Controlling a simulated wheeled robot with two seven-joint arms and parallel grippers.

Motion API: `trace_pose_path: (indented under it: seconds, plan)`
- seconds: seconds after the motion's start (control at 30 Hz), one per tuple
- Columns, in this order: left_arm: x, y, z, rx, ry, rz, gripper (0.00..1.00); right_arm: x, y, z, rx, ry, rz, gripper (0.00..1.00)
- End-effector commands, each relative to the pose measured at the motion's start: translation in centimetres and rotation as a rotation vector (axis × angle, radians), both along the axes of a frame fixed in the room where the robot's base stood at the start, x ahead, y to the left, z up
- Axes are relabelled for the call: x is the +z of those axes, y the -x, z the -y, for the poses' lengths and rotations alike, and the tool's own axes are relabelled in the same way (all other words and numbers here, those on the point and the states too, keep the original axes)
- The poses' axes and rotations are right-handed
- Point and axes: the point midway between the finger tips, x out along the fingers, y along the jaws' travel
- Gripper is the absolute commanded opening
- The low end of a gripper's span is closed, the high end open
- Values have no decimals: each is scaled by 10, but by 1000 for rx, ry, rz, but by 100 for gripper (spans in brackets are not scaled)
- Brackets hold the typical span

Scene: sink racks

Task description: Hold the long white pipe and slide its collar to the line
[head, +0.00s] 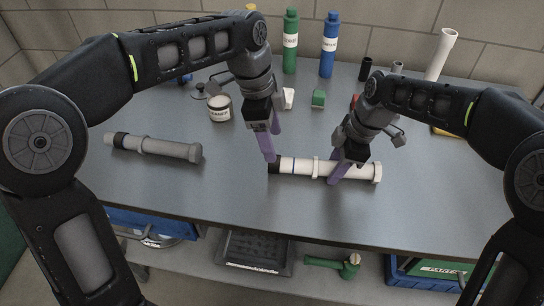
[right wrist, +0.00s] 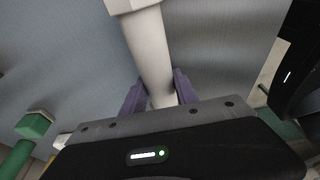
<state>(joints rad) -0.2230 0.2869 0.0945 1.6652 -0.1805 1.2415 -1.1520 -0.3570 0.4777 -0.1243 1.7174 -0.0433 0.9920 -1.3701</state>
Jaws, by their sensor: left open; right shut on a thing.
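The long white pipe (head: 301,166) lies across the table near its front edge, with a black left end (head: 274,166) and a wider white right end (head: 377,173). Its collar (head: 315,167) is a white ring, to the right of the dark blue line (head: 293,165) and apart from it. My right gripper (head: 337,174) is shut on the white pipe, between the collar and the right end. The pipe also shows between its fingers in the right wrist view (right wrist: 148,45). My left gripper (head: 270,157) is open, with its fingers pointing down at the pipe's black end; whether they touch it is unclear.
A white tub (head: 219,109), a green block (head: 318,98), green (head: 290,45) and blue (head: 329,48) bottles and an upright white tube (head: 441,55) stand farther back. The table between the pipes is clear.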

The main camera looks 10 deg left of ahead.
Motion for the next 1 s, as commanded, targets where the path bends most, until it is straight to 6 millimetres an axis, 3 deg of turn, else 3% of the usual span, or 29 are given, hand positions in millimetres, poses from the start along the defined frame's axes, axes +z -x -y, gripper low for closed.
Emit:
trace_pose_path:
  seconds: [0.17, 0.63, 1.0]
  plan:
    - [0, -8, -19, 31, 2, 6, 65, 0, 0, 0, 0, 0, 0, 0]
    - [-4, -8, -19, 31, 1, 6, 65, 0, 0, 0, 0, 0, 0, 0]
    - [-42, -8, -11, 30, 1, 4, 65, 0, 0, 0, 0, 0, 0, 0]
